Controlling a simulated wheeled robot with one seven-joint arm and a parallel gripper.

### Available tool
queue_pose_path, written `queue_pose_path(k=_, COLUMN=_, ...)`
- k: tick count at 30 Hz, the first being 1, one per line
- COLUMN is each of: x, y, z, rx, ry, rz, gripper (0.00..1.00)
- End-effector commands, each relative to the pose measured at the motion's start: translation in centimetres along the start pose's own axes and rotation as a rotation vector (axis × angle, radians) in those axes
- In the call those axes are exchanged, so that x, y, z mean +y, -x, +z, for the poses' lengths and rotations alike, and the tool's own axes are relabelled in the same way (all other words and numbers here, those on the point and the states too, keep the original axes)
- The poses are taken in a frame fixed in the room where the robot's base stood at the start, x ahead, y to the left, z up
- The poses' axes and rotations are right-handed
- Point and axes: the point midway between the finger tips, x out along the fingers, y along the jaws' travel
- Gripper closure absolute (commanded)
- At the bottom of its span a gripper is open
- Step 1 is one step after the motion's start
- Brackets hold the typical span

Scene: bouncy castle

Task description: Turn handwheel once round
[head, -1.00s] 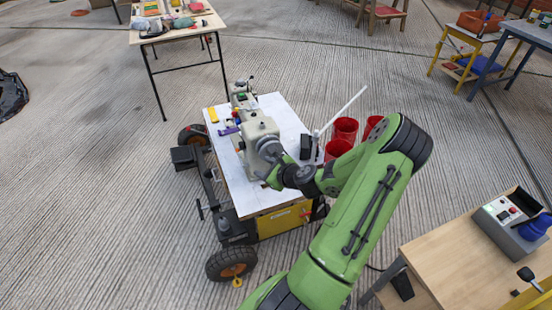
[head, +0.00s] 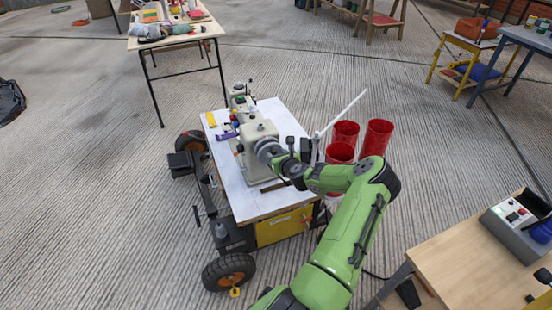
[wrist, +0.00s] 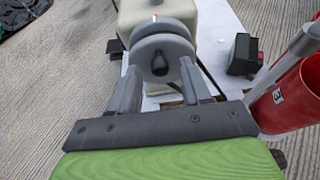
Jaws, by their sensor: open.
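The machine stands on a white-topped wheeled table (head: 236,190). My gripper (wrist: 160,78) is open in the wrist view, one finger on each side of the wheel's lower part and the knob. I cannot tell whether the fingers touch the wheel. In the head view the handwheel (head: 268,149) is partly hidden by my gripper and wrist.
Several red bins (head: 376,138) stand close to the right of the table, with a white rod (head: 343,112) slanting above them. A small dark box (wrist: 243,54) sits right of the wheel. A wooden bench with a control box (head: 515,215) is at lower right.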

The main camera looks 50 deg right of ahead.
Motion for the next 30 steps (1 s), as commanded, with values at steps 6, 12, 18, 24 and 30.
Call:
queue_pose_path(k=6, x=0.00, y=-0.71, z=0.00, rx=0.001, ry=0.000, rz=0.000, gripper=0.52)
queue_pose_path(k=12, x=0.01, y=-0.67, z=0.03, rx=0.001, ry=0.001, rz=0.000, gripper=0.66)
queue_pose_path(k=18, x=0.00, y=-0.65, z=0.03, rx=0.001, ry=0.001, rz=0.000, gripper=0.97)
queue_pose_path(k=24, x=0.03, y=-0.64, z=0.04, rx=0.001, ry=0.004, rz=-0.001, gripper=1.00)
queue_pose_path(k=30, x=0.31, y=-0.63, z=0.11, rx=0.002, ry=0.046, rz=-0.016, gripper=1.00)
